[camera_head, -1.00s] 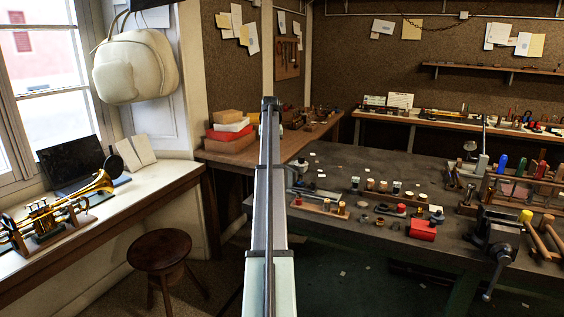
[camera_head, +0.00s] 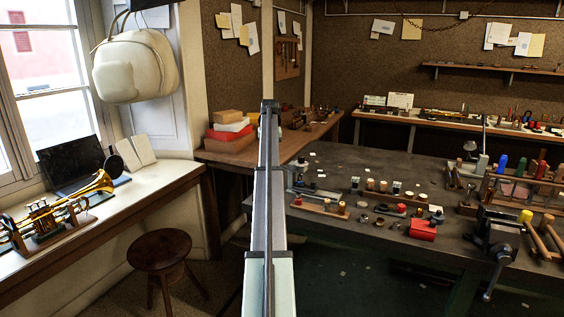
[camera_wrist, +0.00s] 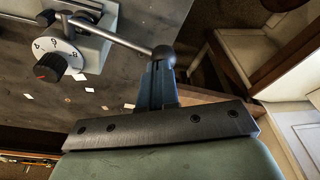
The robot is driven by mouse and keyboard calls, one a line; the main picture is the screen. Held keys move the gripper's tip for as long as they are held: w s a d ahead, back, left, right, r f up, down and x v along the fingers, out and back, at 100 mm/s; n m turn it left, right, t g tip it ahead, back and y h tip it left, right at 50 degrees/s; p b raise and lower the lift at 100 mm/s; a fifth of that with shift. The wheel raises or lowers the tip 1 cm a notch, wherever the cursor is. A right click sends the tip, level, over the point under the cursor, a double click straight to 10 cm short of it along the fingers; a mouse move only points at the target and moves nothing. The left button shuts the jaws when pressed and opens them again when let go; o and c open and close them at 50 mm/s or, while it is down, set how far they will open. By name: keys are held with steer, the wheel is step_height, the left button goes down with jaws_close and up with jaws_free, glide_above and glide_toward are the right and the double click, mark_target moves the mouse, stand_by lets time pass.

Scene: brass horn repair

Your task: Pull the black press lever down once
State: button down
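In the wrist view a metal lever rod (camera_wrist: 113,36) with a black ball knob (camera_wrist: 163,54) reaches out from a grey press body (camera_wrist: 92,50). A white numbered dial with a dark knob (camera_wrist: 54,64) sits on its side. My gripper (camera_wrist: 158,68) has its blue-grey fingers close together, with their tips at the ball knob. I cannot tell whether they touch it or hold it. In the head view my arm stands in the middle and hides my gripper. A grey metal device (camera_head: 300,175), partly hidden beside my arm at the bench's left end, looks like the press.
The dark workbench (camera_head: 350,165) carries small jars, a red box (camera_head: 423,229), a vise (camera_head: 497,230) and hammers at the right. A stool (camera_head: 161,250) stands at left. A brass horn (camera_head: 65,215) lies on the window counter. White scraps dot the bench near the press.

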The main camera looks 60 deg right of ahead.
steer(key=shift+a+x, duration=0.15)
steer(key=shift+x, duration=0.6)
steer(key=shift+a+x, duration=0.1)
steer(key=shift+x, duration=0.7)
stand_by(1.5)
steer(key=shift+w+r, duration=0.1)
steer(key=shift+w, duration=0.05)
steer(key=shift+w+d+v, duration=0.1)
steer(key=shift+d+v, duration=0.1)
steer(key=shift+v, duration=0.95)
steer(key=shift+w+d+v, duration=0.15)
steer(key=shift+d+v, duration=0.05)
steer(key=shift+v, duration=0.95)
steer(key=shift+w+d+v, duration=0.1)
steer(key=shift+d+v, duration=0.1)
steer(key=shift+v, duration=0.95)
steer(key=shift+r, duration=0.15)
